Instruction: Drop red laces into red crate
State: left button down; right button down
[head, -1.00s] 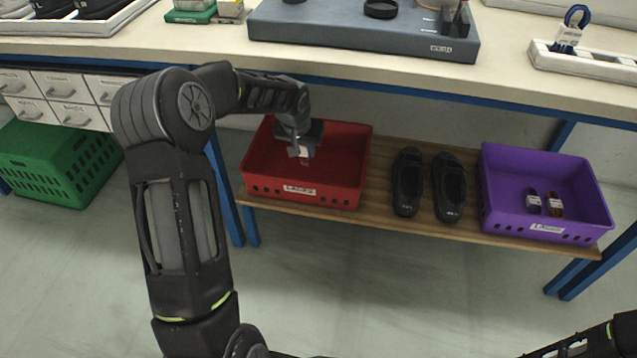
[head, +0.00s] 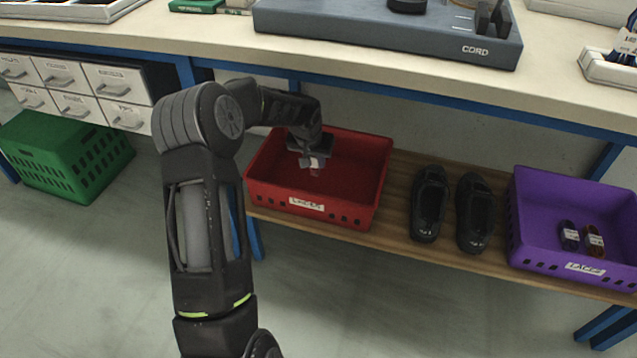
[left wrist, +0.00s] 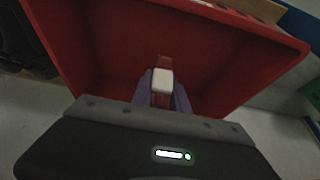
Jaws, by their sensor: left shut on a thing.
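The red crate (head: 312,212) stands on the wooden lower shelf, with a white label on its front wall. My left gripper (head: 312,164) is over the crate's opening, pointing down. It is shut on the red laces (head: 316,172), a small bundle with a white band. In the left wrist view the laces (left wrist: 164,66) sit between the fingers (left wrist: 163,95), with the red crate's inner walls (left wrist: 110,45) around and behind them. I cannot tell how far the laces are above the crate floor. My right gripper is not in view.
A pair of black shoes (head: 430,204) stands on the shelf right of the red crate. Further right, a purple crate (head: 534,240) holds two lace bundles. The blue-edged workbench (head: 420,105) overhangs the shelf. A green crate (head: 60,165) sits on the floor at left.

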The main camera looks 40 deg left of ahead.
aim_at(316, 179)
pick_arm(q)
jog(key=shift+f+b, duration=0.3)
jog(key=shift+f, duration=1.1)
jog(key=shift+f, duration=0.1)
notch_tip(316, 179, down, 5)
jog(key=shift+r+b, duration=0.1)
jog(key=shift+b, duration=0.95)
jog(key=shift+f+b, duration=0.4)
jog(key=shift+f, duration=0.2)
jog(key=c, duration=1.3)
grip_release()
jog(key=shift+r, duration=0.1)
